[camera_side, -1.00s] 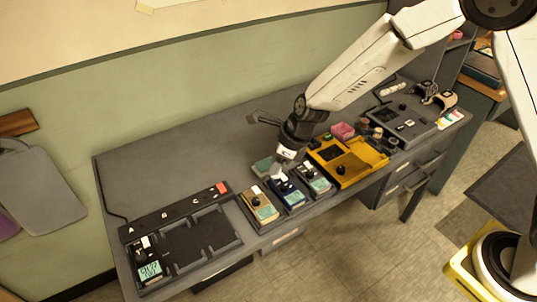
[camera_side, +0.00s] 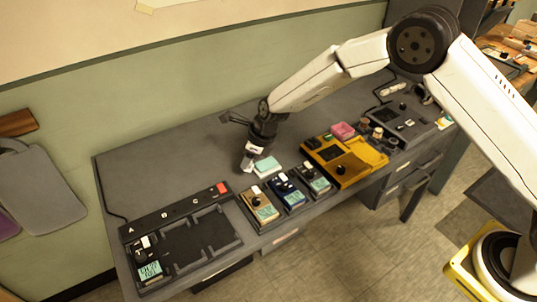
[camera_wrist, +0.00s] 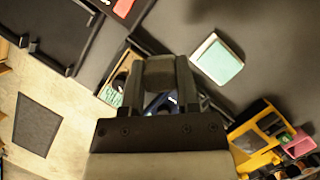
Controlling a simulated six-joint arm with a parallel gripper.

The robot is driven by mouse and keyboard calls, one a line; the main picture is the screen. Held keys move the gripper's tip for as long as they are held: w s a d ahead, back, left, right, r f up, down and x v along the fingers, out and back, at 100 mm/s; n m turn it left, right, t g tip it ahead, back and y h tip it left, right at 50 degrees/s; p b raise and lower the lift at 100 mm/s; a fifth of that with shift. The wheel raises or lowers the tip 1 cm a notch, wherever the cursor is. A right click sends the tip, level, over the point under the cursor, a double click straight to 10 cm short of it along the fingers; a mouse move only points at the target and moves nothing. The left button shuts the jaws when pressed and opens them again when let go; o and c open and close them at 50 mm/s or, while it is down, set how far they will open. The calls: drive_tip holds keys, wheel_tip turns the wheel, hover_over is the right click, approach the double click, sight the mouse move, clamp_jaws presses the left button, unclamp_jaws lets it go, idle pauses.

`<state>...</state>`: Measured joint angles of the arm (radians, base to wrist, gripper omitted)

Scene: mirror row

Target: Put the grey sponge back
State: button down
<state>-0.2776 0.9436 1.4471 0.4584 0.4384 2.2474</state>
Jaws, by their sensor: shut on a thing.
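My gripper (camera_side: 247,164) is above the desk, behind the row of small devices. In the wrist view my gripper (camera_wrist: 160,78) is shut on a dark grey block, which looks like the grey sponge (camera_wrist: 159,74). In the side view the held block is too small to make out clearly. A pale block with a teal top (camera_side: 267,165) stands on the desk just right of my gripper. It also shows in the wrist view (camera_wrist: 218,60), apart from the fingers.
Several devices with small screens, including a tan one (camera_side: 258,204) and a blue one (camera_side: 288,190), stand along the front edge. A black lettered tray (camera_side: 190,240) is at left. A yellow tray (camera_side: 350,166) and a pink block (camera_side: 343,130) are at right. The desk's back left is clear.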

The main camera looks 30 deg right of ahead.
drive_tip(key=shift+w+a+f, duration=0.2)
drive_tip(key=shift+w+f, duration=0.45)
drive_tip(key=shift+f, duration=0.15)
drive_tip(key=shift+w+a+f, duration=0.15)
drive_tip(key=shift+w+f, duration=0.45)
drive_tip(key=shift+f, duration=0.2)
drive_tip(key=shift+w+a+f, duration=0.2)
drive_tip(key=shift+w+f, duration=0.45)
drive_tip(key=shift+f, duration=0.15)
drive_tip(key=shift+f, duration=0.1)
drive_tip(key=shift+w+f, duration=0.2)
drive_tip(key=shift+f, duration=1.45)
drive_tip(key=shift+f, duration=0.15)
drive_tip(key=shift+c, duration=1.7)
unclamp_jaws()
drive_tip(key=shift+r, duration=0.2)
